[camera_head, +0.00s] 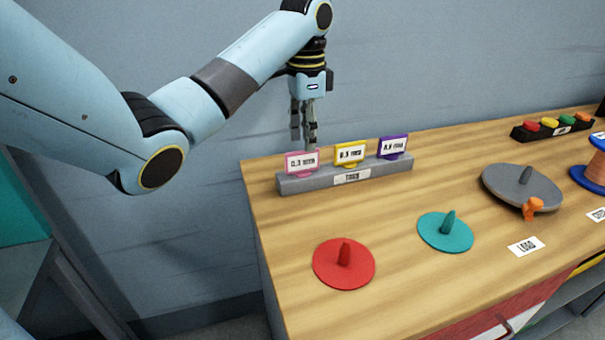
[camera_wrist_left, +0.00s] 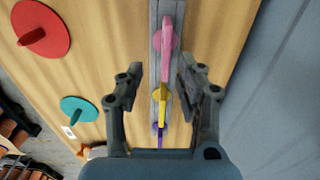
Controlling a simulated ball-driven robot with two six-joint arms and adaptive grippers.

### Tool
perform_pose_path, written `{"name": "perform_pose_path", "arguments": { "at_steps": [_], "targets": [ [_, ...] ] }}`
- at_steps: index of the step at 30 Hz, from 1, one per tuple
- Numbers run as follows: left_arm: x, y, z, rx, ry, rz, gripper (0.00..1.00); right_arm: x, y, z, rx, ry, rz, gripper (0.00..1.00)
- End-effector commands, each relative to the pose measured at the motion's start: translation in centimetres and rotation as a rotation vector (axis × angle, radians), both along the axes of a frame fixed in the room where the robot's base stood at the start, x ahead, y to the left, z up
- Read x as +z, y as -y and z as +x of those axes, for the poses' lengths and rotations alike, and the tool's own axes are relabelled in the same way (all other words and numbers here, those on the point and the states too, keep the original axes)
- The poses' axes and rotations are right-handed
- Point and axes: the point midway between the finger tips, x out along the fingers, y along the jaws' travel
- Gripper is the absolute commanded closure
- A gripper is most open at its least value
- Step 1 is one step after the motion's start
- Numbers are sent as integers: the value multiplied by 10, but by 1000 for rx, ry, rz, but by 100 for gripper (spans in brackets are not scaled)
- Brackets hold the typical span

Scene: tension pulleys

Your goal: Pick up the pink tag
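The pink tag (camera_head: 302,162) stands upright at the left end of a grey holder (camera_head: 345,179) at the table's back left. A yellow tag (camera_head: 350,153) and a purple tag (camera_head: 393,147) stand in the same holder. My left gripper (camera_head: 306,140) points down just behind and above the holder, near the pink tag. In the left wrist view, its two fingers (camera_wrist_left: 160,78) are apart and the pink tag (camera_wrist_left: 166,38) shows ahead, beyond the fingertips. The yellow tag (camera_wrist_left: 162,98) shows between the fingers. Nothing is held. My right gripper is not in view.
A red disc (camera_head: 343,263) and a teal disc (camera_head: 446,231) with pegs lie in front of the holder. A grey disc (camera_head: 505,190) with an orange clamp (camera_head: 533,208), a black rack (camera_head: 530,133) and a blue-ended spool (camera_head: 597,170) stand to the right. The wall is close behind.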

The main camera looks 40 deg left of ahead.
Motion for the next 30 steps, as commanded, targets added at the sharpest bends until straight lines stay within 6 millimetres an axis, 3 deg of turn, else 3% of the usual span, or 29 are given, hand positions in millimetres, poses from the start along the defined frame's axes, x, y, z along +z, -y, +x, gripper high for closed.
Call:
{"name": "perform_pose_path", "arguments": {
  "at_steps": [1,13,22,30],
  "targets": [
    [-12,0,0,0,-2,0,63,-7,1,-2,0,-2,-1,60],
    [-61,-8,0,0,-2,0,63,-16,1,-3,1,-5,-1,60],
    [-67,-8,0,0,0,1,63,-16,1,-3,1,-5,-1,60],
    [-66,-8,0,0,0,1,97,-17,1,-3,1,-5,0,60]
  ]
}}
